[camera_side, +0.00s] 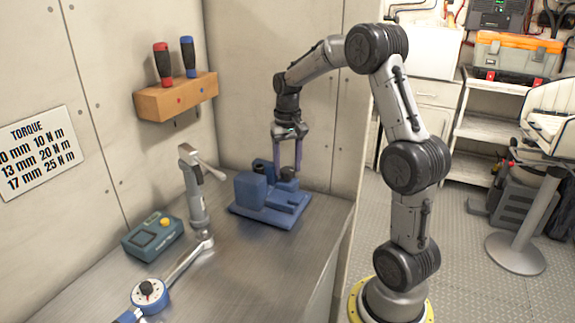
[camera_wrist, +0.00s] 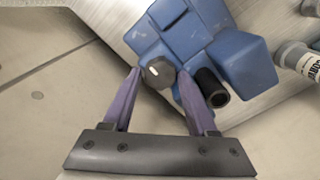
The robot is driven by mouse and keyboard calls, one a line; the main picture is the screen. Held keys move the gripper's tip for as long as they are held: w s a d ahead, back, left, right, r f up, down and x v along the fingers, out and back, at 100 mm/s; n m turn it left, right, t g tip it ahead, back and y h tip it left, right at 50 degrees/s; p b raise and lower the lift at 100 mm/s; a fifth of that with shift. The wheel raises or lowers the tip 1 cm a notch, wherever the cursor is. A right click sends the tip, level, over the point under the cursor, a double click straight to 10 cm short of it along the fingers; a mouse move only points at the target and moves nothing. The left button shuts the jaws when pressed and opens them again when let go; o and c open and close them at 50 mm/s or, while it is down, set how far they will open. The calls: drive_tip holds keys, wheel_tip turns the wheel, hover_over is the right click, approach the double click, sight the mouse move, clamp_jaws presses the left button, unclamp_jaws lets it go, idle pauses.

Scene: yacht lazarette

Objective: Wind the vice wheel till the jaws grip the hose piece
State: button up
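The blue vice (camera_side: 268,213) stands on the metal bench; its blocks also show in the wrist view (camera_wrist: 243,60). Its wheel, a dark round knob with a pale mark (camera_wrist: 158,72), shows in the side view (camera_side: 288,173) under my gripper. The hose piece, a short black tube (camera_wrist: 211,87), lies beside the large blue block in the wrist view. Whether both jaws touch it cannot be told. My gripper (camera_wrist: 159,73) points down with its purple fingers apart, one on either side of the wheel. Narrow gaps seem to show beside the wheel. The gripper also shows in the side view (camera_side: 288,158).
A wooden rack (camera_side: 178,97) with red and blue screwdrivers hangs on the wall.

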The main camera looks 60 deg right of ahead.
drive_tip(key=shift+o, duration=1.3)
drive_tip(key=shift+f, duration=0.15)
